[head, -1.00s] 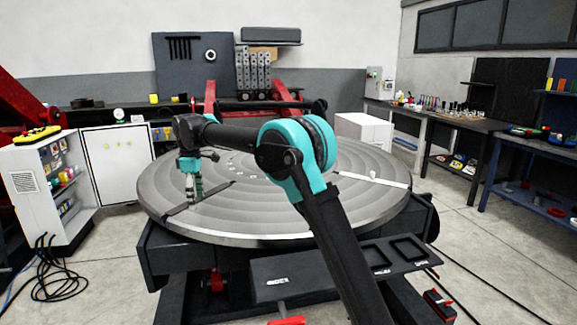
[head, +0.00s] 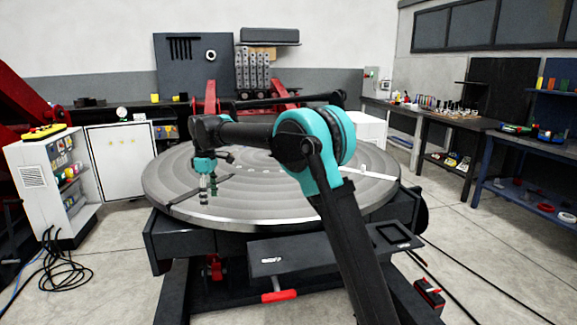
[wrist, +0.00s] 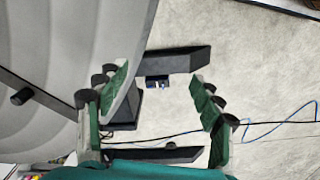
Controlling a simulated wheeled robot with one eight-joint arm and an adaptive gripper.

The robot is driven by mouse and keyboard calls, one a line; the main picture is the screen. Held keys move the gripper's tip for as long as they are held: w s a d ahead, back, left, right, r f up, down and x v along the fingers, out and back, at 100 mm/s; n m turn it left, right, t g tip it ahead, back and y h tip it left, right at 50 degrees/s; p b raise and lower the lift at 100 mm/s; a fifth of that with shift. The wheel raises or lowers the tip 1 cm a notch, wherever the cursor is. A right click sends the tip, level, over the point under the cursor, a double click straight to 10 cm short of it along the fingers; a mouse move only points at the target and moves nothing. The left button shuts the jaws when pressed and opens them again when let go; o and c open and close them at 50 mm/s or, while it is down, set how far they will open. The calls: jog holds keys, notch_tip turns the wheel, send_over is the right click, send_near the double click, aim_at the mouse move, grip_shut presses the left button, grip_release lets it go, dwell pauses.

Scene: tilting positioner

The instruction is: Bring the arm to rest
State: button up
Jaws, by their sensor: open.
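My arm (head: 255,135) reaches from the lower right, up to a teal elbow, then left across the big round grey table of the positioner (head: 270,199). The table's rim (wrist: 112,118) lies by the left finger there. I cannot tell the exact height of the fingers above the table.
A dark tray shelf (head: 300,254) with a red handle (head: 279,296) juts from the positioner's front. A white cabinet (head: 50,180) and loose black cables (head: 60,272) are at left. Workbenches (head: 535,185) line the right wall. Floor at right is mostly open, with cables across it.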

jog(key=s+d+f+m, duration=0.2)
jog(key=d+m, duration=0.1)
jog(key=d, duration=0.6)
jog(key=s+d+f+m+t, duration=0.1)
jog(key=s+d+f+m, duration=0.1)
jog(key=d, duration=0.8)
jog(key=s+d+f+m+t, duration=0.1)
jog(key=s+d+f+m, duration=0.1)
jog(key=d, duration=0.8)
jog(key=shift+s+d+m+y, duration=0.2)
jog(key=shift+s+m+y, duration=0.1)
jog(key=shift+s+m, duration=0.55)
jog(key=s+d+f+m+t, duration=0.1)
jog(key=s+d+f+m, duration=0.3)
jog(key=s+d+f, duration=0.2)
jog(key=s+d+f+m+t, duration=0.1)
jog(key=s+d+f+m, duration=0.3)
jog(key=s+d, duration=0.6)
jog(key=s+f, duration=0.2)
jog(key=s, duration=0.3)
jog(key=shift+s+d+f+h, duration=0.2)
jog(key=shift+d+f+h, duration=0.1)
jog(key=shift+d+h, duration=0.1)
jog(key=shift+m, duration=0.25)
